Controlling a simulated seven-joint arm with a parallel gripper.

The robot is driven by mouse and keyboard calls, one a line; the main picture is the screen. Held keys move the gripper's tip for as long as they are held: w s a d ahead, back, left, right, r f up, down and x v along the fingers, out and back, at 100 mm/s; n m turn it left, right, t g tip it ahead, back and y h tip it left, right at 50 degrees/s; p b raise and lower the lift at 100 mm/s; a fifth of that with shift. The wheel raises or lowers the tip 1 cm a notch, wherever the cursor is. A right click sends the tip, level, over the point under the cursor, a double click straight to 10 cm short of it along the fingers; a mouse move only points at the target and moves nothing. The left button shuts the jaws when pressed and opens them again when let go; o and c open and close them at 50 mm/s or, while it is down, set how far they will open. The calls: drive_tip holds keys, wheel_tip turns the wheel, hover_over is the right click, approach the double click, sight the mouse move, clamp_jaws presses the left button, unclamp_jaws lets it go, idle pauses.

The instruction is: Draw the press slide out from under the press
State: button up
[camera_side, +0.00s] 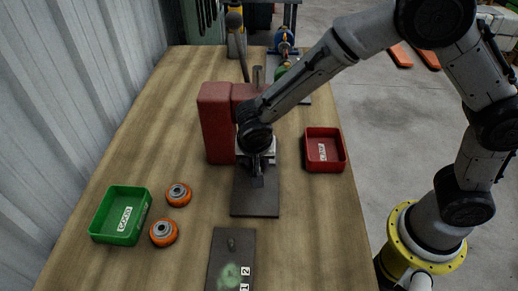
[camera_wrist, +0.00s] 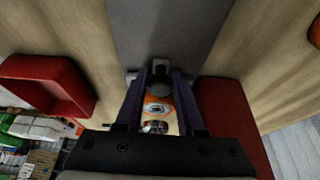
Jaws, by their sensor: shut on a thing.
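The red press (camera_side: 216,125) stands on a dark base plate (camera_side: 255,203), with its lever (camera_side: 238,45) raised. The press also shows at the right of the wrist view (camera_wrist: 232,115). My gripper (camera_side: 257,182) is low in front of the press, over the base plate. In the wrist view its fingers (camera_wrist: 160,85) are closed on the dark round knob (camera_wrist: 161,89) of the press slide. An orange wheel with a metal hub (camera_wrist: 157,106) shows between the fingers, behind the knob. Most of the slide is hidden by my gripper and the press.
A red bin (camera_side: 325,168) stands right of the press. A green bin (camera_side: 96,227) and two orange wheels (camera_side: 178,194) (camera_side: 164,233) are at the left. A dark plate (camera_side: 222,268) with a small peg lies at the front. Bare wood lies between these things.

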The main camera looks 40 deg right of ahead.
sight(256, 192)
drive_tip(key=shift+f, duration=0.1)
clamp_jaws()
drive_tip(key=shift+s+a, duration=1.3)
drive_tip(key=shift+s, duration=0.05)
drive_tip(key=shift+a, duration=0.1)
drive_tip(key=shift+s+a, duration=1.2)
drive_tip(key=shift+s, duration=0.1)
drive_tip(key=shift+f, duration=0.1)
